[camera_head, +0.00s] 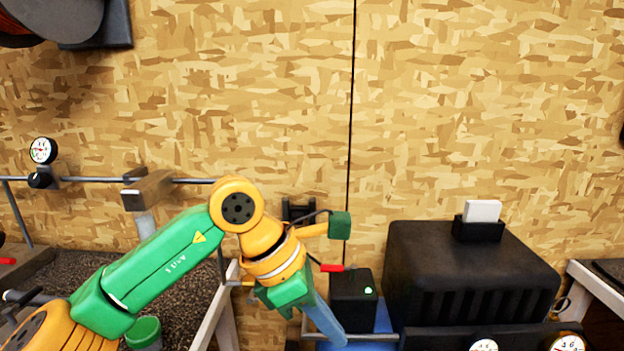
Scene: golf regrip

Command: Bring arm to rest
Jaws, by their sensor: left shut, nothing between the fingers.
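My left arm (165,262), green and yellow, comes in from the lower left, rises to a bent joint and then turns down to the right. A green block on a yellow bracket (340,225) sticks out from its wrist. My left gripper (336,335) seems to be the slim blue-grey part below the wrist, pointing down right. It is shut, with nothing seen in it. My right gripper is not in view.
A large black machine (470,272) with a white card (482,211) on top stands at the right. A gauge (42,150) sits on a rail before the wood-chip wall (250,90).

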